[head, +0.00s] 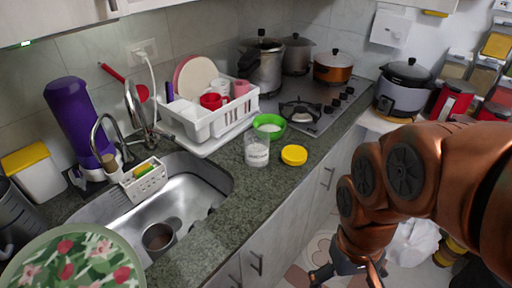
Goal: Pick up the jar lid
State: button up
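The yellow jar lid (294,155) lies flat on the dark green stone counter, near its front edge. A clear jar (257,152) with white contents and a label stands upright just left of the lid, apart from it. My gripper (347,277) is low at the bottom of the head view, in front of the cabinets and well below and to the right of the lid. Its fingers look spread apart with nothing visible between them. The bottom frame edge cuts off part of them.
A green bowl (269,126) sits behind the jar. A white dish rack (215,112) and the stove (322,108) with pots are farther back. The sink (205,183) is to the left. The counter (290,178) just in front of the lid is bare.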

aim_at(292, 155)
jog(key=u, duration=1.95)
jog(key=k, duration=0.7)
jog(key=z, duration=0.9)
jog(key=i, duration=0.5)
